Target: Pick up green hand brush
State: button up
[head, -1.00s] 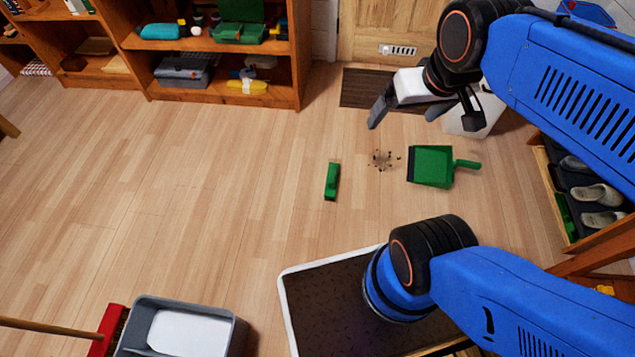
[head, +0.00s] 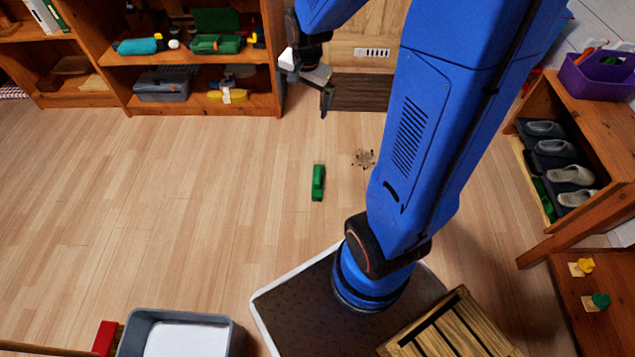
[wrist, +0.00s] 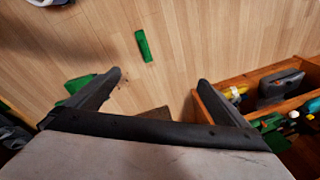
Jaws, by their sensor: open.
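The green hand brush (head: 318,183) lies on the wooden floor near the middle of the head view. It also shows in the wrist view (wrist: 143,46), beyond and between the fingers. My gripper (head: 325,92) is raised beyond the brush in the head view, near the doormat, and is apart from it. In the wrist view my gripper (wrist: 150,95) has its two dark fingers spread wide with nothing between them.
Dark debris (head: 363,159) lies right of the brush. The green dustpan (wrist: 78,84) shows partly behind a finger. Shelves (head: 200,55) stand at the back left, a shoe rack (head: 560,150) at right. A grey bin (head: 140,340) is front left.

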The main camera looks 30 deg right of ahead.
jog(key=w+d+f+m+g, duration=0.1)
jog(key=w+d+f+m, duration=0.25)
jog(key=f, duration=0.55)
jog(key=w+d+f+m, duration=0.2)
jog(key=w+f+m, duration=0.15)
jog(key=f, duration=0.45)
jog(key=m+g, duration=0.1)
jog(key=m, duration=0.5)
send_near(318, 175)
jog(key=f, duration=1)
jog(key=shift+w+d+f, duration=0.15)
jog(key=shift+w+f, duration=0.1)
jog(key=shift+f, duration=0.05)
jog(key=shift+c, duration=0.6)
jog(key=c, duration=0.9)
